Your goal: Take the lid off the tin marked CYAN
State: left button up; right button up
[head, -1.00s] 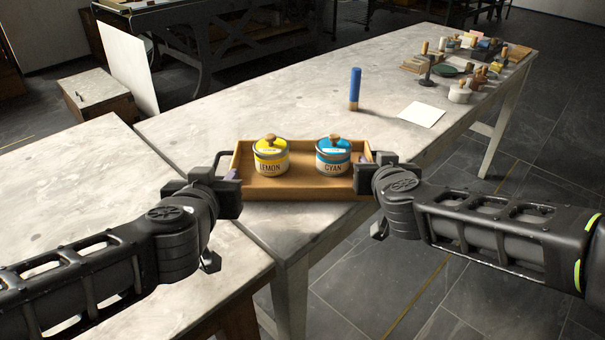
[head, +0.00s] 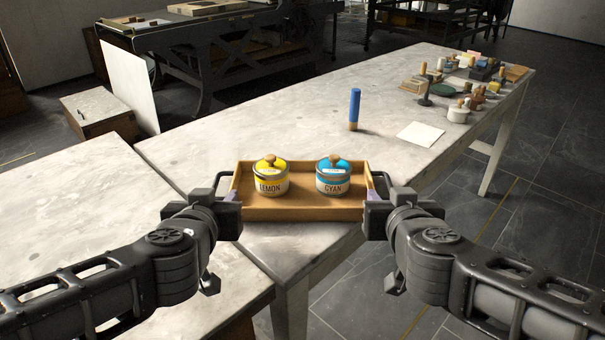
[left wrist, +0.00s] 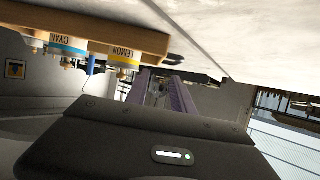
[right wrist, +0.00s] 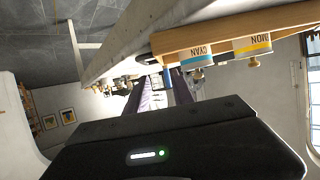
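The tin marked CYAN (head: 333,184) stands upright in a wooden tray (head: 300,213), with its blue lid (head: 333,166) and wooden knob on. It also shows upside down in the left wrist view (left wrist: 66,45) and right wrist view (right wrist: 197,59). A tin marked LEMON (head: 270,184), with a yellow lid, stands to its left. My left gripper (head: 236,194) is at the tray's left end; its purple fingers show apart and empty in the left wrist view (left wrist: 160,90). My right gripper (head: 372,194) is at the tray's right end, its fingers apart and empty in the right wrist view (right wrist: 163,88).
The tray sits near the front of a long grey table (head: 300,135). Several small items crowd the far right end. Another table (head: 70,190) stands at left.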

aim_at(331, 166)
jog(key=k, duration=1)
